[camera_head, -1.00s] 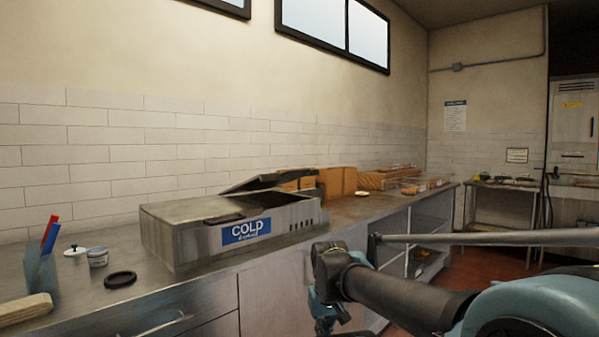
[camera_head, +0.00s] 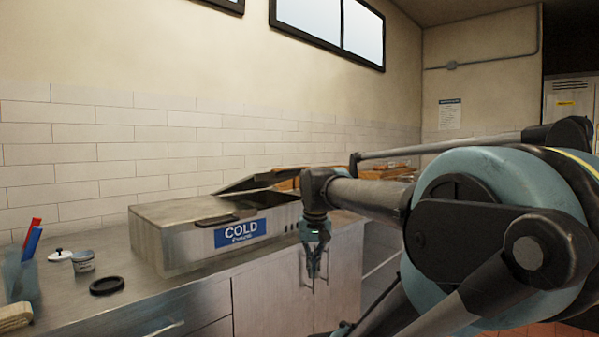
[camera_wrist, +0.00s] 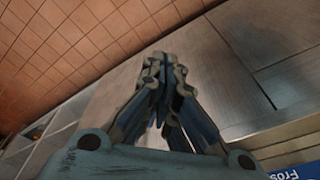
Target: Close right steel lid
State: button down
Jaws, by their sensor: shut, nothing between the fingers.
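The steel cold box (camera_head: 185,240) with a blue COLD label stands on the counter. Its right steel lid (camera_head: 258,181) is raised at a tilt at the box's right end. The left lid (camera_head: 170,210) lies flat with a dark handle. My gripper (camera_head: 314,275) hangs in front of the counter's front edge, at the box's right end, pointing down. In the wrist view my gripper's fingers (camera_wrist: 160,68) are together with nothing between them. The corner of the blue label (camera_wrist: 298,172) shows at the lower right there.
The steel counter (camera_head: 130,305) runs along the tiled wall. A black ring-shaped lid (camera_head: 107,286), a small jar (camera_head: 83,261), a white lid (camera_head: 60,255) and a cup of red and blue sticks (camera_head: 22,275) stand left of the box. Cabinet doors (camera_head: 270,295) are below.

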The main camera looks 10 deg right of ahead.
jog(key=w+r+m+g, duration=0.1)
jog(key=w+r+m, duration=0.2)
jog(key=w+r, duration=0.8)
jog(key=w+r+m+g, duration=0.1)
jog(key=w+r+m, duration=0.2)
jog(key=w+r, duration=0.85)
jog(key=w+r+m, duration=0.3)
jog(key=w+r, duration=0.3)
jog(key=r, duration=1.1)
jog(key=f, duration=0.4)
jog(key=s+f, duration=0.1)
jog(key=f, duration=0.4)
jog(key=d+f, duration=0.1)
jog(key=f, duration=0.4)
jog(key=shift+s, duration=0.15)
